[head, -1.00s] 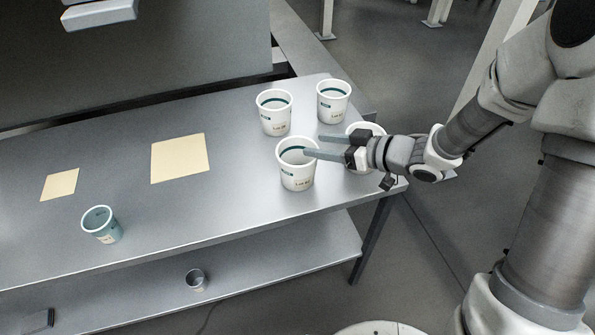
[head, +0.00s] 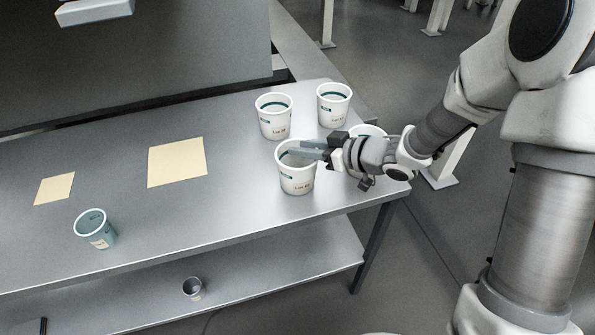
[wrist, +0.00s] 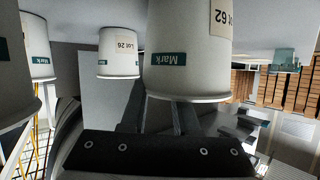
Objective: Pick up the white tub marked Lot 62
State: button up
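The white tub marked Lot 62 (head: 297,180) stands upright at the front of the group on the grey table. In the wrist view it fills the upper middle (wrist: 190,55), upside down, with its Lot 62 label and a green Mark label. My gripper (head: 302,150) is at the tub's rim, coming from the right. One finger reaches over the opening and the other runs beside the wall. The fingers (wrist: 158,110) look apart in the wrist view, with a gap between them. I cannot tell whether either touches the tub.
Similar white tubs stand close by: one behind left (head: 273,118), one behind right (head: 334,105), and one partly hidden behind my gripper (head: 368,130). One reads Lot 26 in the wrist view (wrist: 119,52).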

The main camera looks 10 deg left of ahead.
grip_shut()
jog(key=shift+s, duration=0.1)
dwell(0.9)
